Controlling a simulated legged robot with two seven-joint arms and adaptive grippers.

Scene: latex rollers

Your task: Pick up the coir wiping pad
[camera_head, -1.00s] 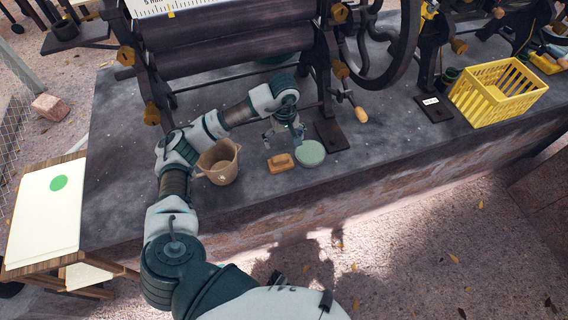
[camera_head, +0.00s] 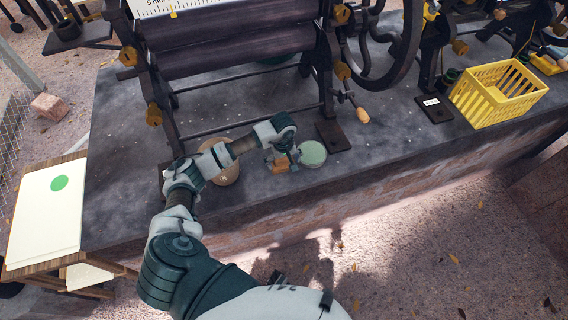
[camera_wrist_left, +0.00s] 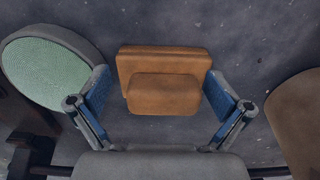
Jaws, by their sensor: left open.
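The coir wiping pad (camera_head: 280,166) is an orange-brown block lying on the dark stone ledge, partly hidden by my left gripper in the head view. In the left wrist view the pad (camera_wrist_left: 165,65) shows a wide base with a smaller raised block on top. My left gripper (camera_head: 284,160) is open above the pad. In the left wrist view its two blue-padded fingers (camera_wrist_left: 158,80) stand on either side of the pad's near part, with a gap showing at the left. My right gripper is not in view.
A round green-topped disc (camera_head: 312,153) lies close right of the pad. A tan pot (camera_head: 228,175) stands to the left, partly behind my arm. The roller machine (camera_head: 235,60) rises behind. A yellow crate (camera_head: 497,95) stands far right. The ledge's front edge is near.

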